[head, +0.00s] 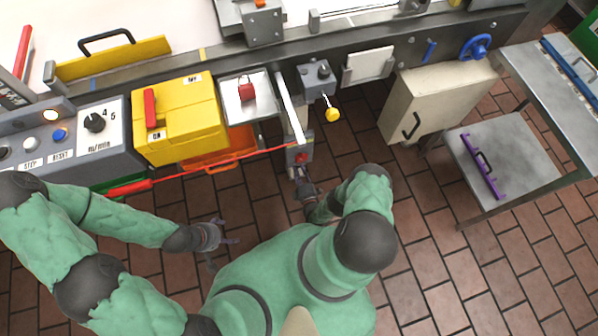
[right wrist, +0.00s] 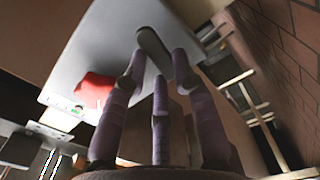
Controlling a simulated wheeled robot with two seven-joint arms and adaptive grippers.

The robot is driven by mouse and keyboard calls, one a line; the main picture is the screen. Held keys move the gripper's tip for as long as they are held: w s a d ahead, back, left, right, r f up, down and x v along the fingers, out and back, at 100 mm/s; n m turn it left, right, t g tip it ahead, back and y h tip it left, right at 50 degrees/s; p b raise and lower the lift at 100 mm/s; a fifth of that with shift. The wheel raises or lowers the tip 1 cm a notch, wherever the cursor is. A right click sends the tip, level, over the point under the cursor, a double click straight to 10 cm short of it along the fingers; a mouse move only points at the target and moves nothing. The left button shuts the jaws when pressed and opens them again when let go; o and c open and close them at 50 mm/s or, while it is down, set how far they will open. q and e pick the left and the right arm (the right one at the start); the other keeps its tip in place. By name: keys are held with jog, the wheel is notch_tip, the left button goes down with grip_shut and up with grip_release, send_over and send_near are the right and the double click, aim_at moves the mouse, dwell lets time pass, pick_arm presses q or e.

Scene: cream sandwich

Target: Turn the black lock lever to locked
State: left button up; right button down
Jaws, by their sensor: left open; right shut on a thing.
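The black lock lever (right wrist: 152,45) shows in the right wrist view as a dark, rounded bar on the face of a grey box (right wrist: 125,25). My right gripper (right wrist: 158,70) has its purple fingers closed around the lower end of the lever. In the head view my right gripper (head: 306,188) is at the near side of the small box below the machine's edge, and the lever is hidden there. My left gripper (head: 225,237) is open and empty above the tiled floor, away from the box.
A red part (right wrist: 95,88) sits on the box beside the lever. A yellow box (head: 190,130), an orange bin (head: 215,160) and a red cord are left of the right gripper. A yellow knob (head: 333,114) and a beige door (head: 440,97) are right. The floor is clear.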

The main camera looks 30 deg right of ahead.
jog(key=shift+r+n, duration=0.1)
jog(key=shift+n, duration=0.9)
jog(key=c, duration=1)
grip_release()
jog(key=shift+s, duration=0.1)
jog(key=v, duration=1.1)
jog(key=shift+s+a, duration=0.1)
jog(key=shift+s, duration=0.25)
